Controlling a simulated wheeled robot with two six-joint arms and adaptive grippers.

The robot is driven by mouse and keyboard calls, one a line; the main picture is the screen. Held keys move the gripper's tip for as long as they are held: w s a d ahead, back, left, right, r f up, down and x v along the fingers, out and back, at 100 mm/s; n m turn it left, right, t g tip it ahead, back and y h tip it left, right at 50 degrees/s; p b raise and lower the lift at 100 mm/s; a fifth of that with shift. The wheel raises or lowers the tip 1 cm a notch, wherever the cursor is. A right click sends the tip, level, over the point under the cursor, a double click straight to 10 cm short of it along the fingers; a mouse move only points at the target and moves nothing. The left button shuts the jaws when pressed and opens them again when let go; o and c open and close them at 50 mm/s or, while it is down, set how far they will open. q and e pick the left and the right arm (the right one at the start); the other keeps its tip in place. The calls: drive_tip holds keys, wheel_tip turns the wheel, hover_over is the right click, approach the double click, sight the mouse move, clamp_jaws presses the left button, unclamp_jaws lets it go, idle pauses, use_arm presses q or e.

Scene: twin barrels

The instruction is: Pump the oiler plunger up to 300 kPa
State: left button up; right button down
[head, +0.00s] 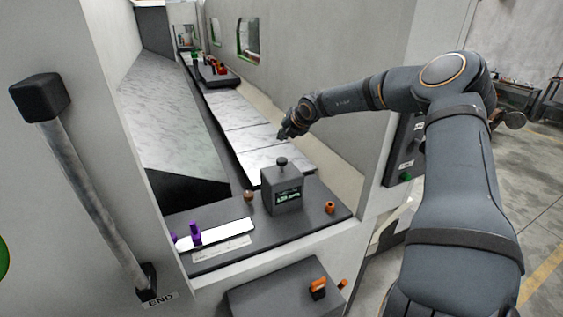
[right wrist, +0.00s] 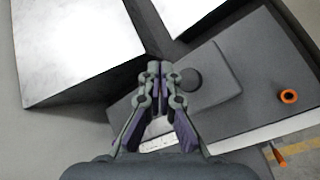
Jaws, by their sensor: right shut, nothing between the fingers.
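The oiler (head: 283,190) is a dark grey box with a small lit green display on its front. Its plunger (head: 282,162) is a short stem with a round dark knob on top, standing up from the box. My right gripper (head: 283,136) is shut and empty, above and behind the plunger in the head view. In the right wrist view the gripper (right wrist: 155,68) points down, and the round knob (right wrist: 190,79) shows just right of its fingertips, apart from them as far as I can tell. The display's digits are too small to read. My left gripper is not in view.
The oiler stands on a dark shelf (head: 330,212) with an orange ring (head: 330,208), a small brown knob (head: 248,196) and a white strip with purple clamps (head: 215,235). Pale plates (head: 250,140) lie behind it. A grey wall (head: 330,110) runs along the right.

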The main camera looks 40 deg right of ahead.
sight(283, 160)
wheel_tip(283, 160, down, 3)
drive_tip(key=shift+d+b, duration=0.1)
drive_tip(key=shift+b, duration=0.2)
wheel_tip(283, 160, down, 3)
drive_tip(key=b, duration=0.3)
drive_tip(key=shift+f+b, duration=0.1)
drive_tip(key=shift+b, duration=0.3)
idle(0.6)
drive_tip(key=shift+f+b, duration=0.5)
drive_tip(key=shift+b, duration=0.65)
drive_tip(key=shift+r, duration=0.1)
